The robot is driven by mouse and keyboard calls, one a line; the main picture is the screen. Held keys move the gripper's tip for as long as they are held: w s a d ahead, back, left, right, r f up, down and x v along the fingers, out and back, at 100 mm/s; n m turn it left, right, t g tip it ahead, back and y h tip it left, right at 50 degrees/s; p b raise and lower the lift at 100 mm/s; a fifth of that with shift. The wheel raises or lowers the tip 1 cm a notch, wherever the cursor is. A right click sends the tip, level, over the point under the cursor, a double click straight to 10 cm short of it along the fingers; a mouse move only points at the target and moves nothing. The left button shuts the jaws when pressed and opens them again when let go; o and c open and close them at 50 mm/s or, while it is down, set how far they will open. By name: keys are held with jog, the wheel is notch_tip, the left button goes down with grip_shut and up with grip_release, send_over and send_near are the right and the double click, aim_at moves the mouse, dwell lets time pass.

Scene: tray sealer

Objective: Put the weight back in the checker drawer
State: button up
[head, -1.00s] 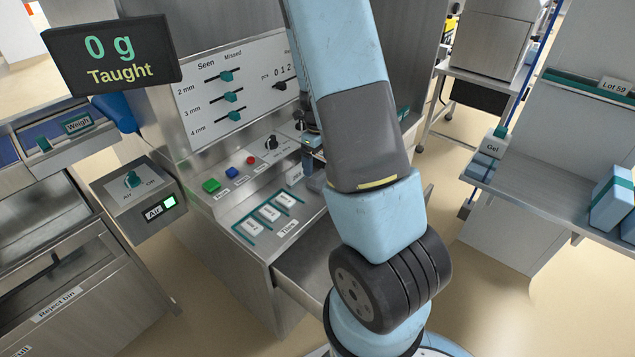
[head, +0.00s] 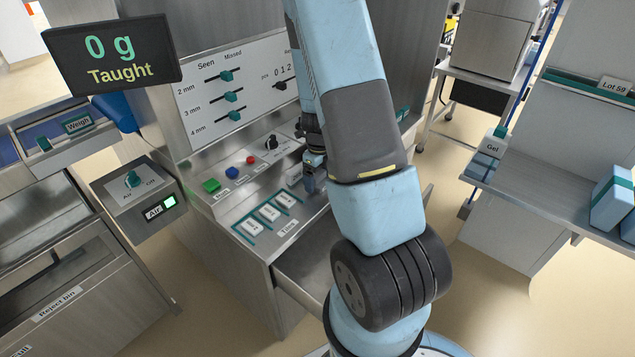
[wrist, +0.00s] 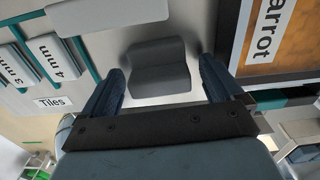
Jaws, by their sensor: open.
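A grey block (wrist: 157,62) with a stepped top, which looks like the weight, sits on a steel surface in the wrist view. My gripper (wrist: 161,72) is open, with one blue finger towards each side of the block and clear gaps. In the head view my gripper (head: 312,178) is low over the right end of the counter, partly behind my forearm. The block cannot be made out there now. An open drawer (head: 302,268) juts from the cabinet below the counter, partly hidden by my arm.
Labelled tiles (head: 268,213) lie on the counter left of my gripper, and show in the wrist view (wrist: 58,60). Buttons and a knob (head: 271,143) stand behind. A panel labelled "arrot" (wrist: 275,30) is close on the wrist view's right. The display (head: 112,56) reads 0 g, Taught.

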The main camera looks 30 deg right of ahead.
jog(key=c, duration=1.4)
jog(key=shift+o, duration=0.2)
jog(key=shift+r, duration=0.15)
